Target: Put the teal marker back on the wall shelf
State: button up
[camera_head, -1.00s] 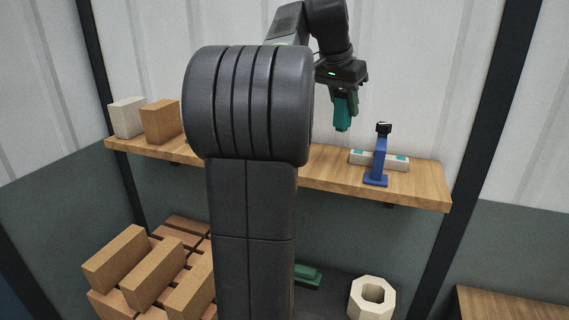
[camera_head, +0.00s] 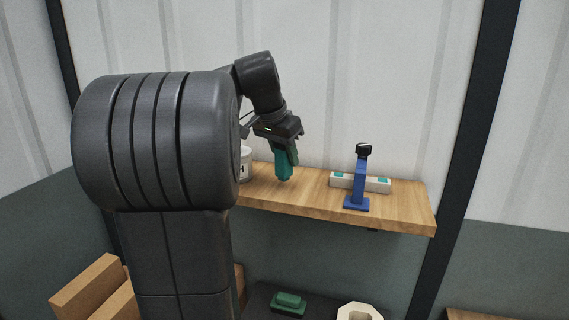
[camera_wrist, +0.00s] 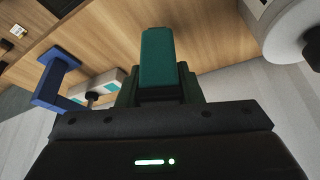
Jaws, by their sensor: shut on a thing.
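The teal marker (camera_head: 283,167) is held in my gripper (camera_head: 288,148) and points down over the wooden wall shelf (camera_head: 300,200). In the wrist view, the marker (camera_wrist: 158,58) sticks out from between the dark green fingers of my gripper (camera_wrist: 160,95), with the shelf surface (camera_wrist: 205,32) beyond it. I cannot tell whether the marker's lower end touches the shelf. My arm hides the left part of the shelf.
A blue stand with a black top (camera_head: 357,188) and a whitish block with teal patches (camera_head: 342,181) are right of the marker. A white container (camera_head: 245,164) is close on its left. Below are a green item (camera_head: 288,302) and a cream ring (camera_head: 358,311).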

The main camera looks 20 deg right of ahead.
jog(key=shift+f, duration=1.25)
jog(key=shift+f, duration=0.2)
jog(key=o, duration=0.8)
jog(key=shift+r, duration=0.15)
jog(key=v, duration=1.2)
jog(key=shift+d+r, duration=0.1)
